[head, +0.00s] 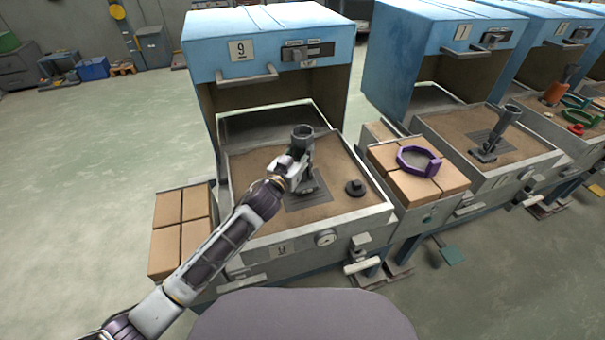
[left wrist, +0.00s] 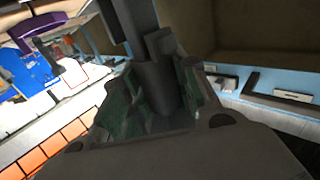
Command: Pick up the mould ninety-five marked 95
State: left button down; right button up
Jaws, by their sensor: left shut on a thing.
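A dark grey mould (head: 303,133) with a cup-like round top stands on the sandy bed of the machine marked 9. My left gripper (head: 296,168) is at its stem and shut on it. In the left wrist view the mould's dark stem (left wrist: 154,88) sits between the fingers. No number 95 is readable on it, and the gripper hides part of its stem. A dark square plate (head: 310,200) lies under it; I cannot tell whether the mould touches it. My right gripper is not in view.
A small dark round piece (head: 356,188) lies on the same bed. The blue hood (head: 262,38) stands open behind. A purple ring (head: 418,161) lies on bricks to the right. Another dark mould (head: 497,138) stands in the neighbouring machine. Bricks (head: 180,225) flank the left side.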

aim_at(303, 128)
pick_arm(q)
jog(key=shift+r, duration=0.2)
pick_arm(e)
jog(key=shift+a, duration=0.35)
pick_arm(q)
jog(key=shift+r, duration=0.35)
notch_tip(303, 128, up, 8)
jog(key=shift+f+p, duration=0.2)
jog(key=shift+p, duration=0.7)
jog(key=shift+r, duration=0.75)
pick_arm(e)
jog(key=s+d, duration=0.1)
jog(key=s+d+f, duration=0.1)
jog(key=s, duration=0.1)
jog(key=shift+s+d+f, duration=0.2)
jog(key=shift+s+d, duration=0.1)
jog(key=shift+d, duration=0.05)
pick_arm(q)
jog(key=shift+a, duration=0.1)
